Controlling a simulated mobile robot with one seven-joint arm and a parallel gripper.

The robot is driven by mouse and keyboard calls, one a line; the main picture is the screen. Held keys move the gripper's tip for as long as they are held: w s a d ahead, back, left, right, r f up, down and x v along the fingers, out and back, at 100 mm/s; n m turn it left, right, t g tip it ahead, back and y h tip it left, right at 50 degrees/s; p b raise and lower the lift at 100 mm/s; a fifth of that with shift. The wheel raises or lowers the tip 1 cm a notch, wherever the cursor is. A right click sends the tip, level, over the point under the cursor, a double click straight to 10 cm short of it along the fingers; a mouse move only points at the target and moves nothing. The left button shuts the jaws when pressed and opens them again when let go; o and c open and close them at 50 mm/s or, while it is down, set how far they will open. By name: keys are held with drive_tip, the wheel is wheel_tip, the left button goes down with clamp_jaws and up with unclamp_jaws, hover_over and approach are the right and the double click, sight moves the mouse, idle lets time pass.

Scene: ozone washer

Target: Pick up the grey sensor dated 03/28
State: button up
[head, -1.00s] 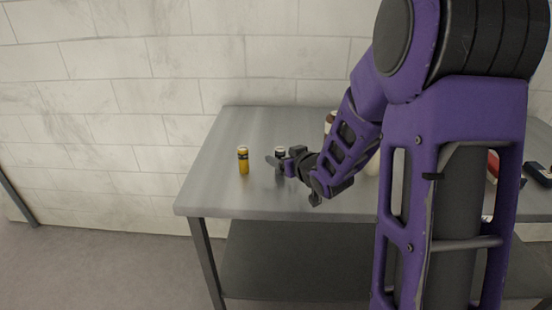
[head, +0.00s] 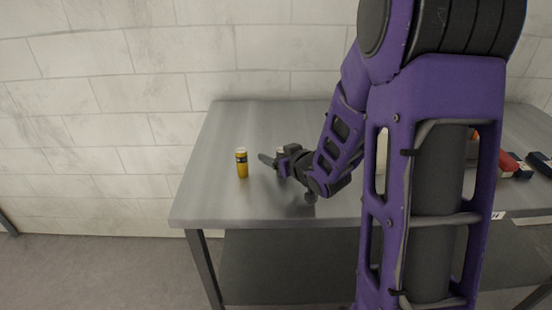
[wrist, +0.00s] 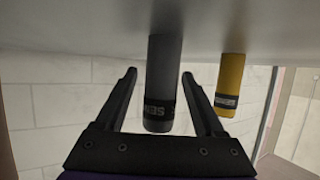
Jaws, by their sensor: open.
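The grey sensor (wrist: 162,75) is a dark grey cylinder with a black label band, seen in the wrist view between my two open fingers. The lettering on its band is only partly readable and I cannot make out a date. My gripper (wrist: 160,78) is open around it, with a gap visible on each side. In the head view my gripper (head: 269,162) is low over the table, and it mostly hides the grey sensor.
A yellow cylinder (head: 242,164) with a dark band stands left of my gripper; it also shows in the wrist view (wrist: 230,85). The metal table (head: 215,200) is clear at its left front. Red (head: 508,163) and dark (head: 540,163) items lie at the far right.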

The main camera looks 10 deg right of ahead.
drive_tip(key=shift+s, duration=0.1)
clamp_jaws()
idle(0.4)
